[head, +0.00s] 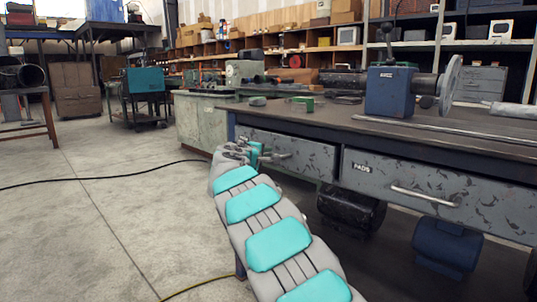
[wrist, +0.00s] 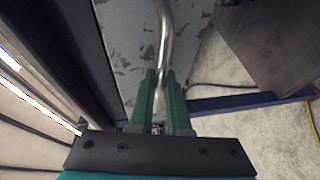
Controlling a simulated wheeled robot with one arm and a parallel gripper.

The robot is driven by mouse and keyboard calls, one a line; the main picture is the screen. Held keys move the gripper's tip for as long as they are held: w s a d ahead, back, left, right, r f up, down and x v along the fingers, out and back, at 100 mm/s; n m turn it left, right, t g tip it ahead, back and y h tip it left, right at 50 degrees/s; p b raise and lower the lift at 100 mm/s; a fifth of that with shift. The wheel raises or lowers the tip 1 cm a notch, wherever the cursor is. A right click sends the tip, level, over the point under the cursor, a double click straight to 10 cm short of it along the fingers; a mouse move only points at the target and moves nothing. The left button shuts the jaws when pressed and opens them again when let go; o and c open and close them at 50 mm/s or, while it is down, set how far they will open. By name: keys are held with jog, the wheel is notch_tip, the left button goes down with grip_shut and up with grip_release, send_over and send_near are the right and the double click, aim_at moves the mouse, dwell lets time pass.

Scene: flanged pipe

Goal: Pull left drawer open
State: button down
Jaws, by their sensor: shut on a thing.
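The left drawer (head: 312,154) has a worn grey front under the bench top. It looks closed or nearly so; I cannot tell exactly. Its metal bar handle (head: 281,156) also shows in the wrist view (wrist: 165,35), running between my fingers. My gripper (head: 258,154) is at the drawer front. In the wrist view its green fingers (wrist: 162,92) are shut on the handle, one on each side. The handle's near end is partly hidden by the fingers. The scratched drawer front also shows in the wrist view (wrist: 125,50).
The right drawer (head: 440,190), labelled PADS, has its own bar handle (head: 424,196). A blue vise-like machine (head: 389,92) stands on the bench top (head: 335,112). Dark and blue cylindrical units (head: 446,243) sit below. The concrete floor (head: 110,225) at left is open, crossed by a black cable.

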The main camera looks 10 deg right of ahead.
jog(key=s+a, duration=1)
jog(key=a, duration=0.4)
jog(key=s+a, duration=1)
jog(key=a, duration=0.4)
jog(key=shift+s+a+p, duration=0.25)
jog(key=shift+s+p, duration=0.05)
jog(key=shift+s, duration=0.1)
jog(key=shift+f, duration=0.1)
jog(key=c, duration=0.9)
grip_release()
jog(key=v, duration=0.7)
jog(key=shift+s+a+r+p, duration=0.2)
jog(key=shift+s+a+p, duration=0.05)
jog(key=shift+s+p, duration=0.05)
jog(key=shift+d, duration=0.1)
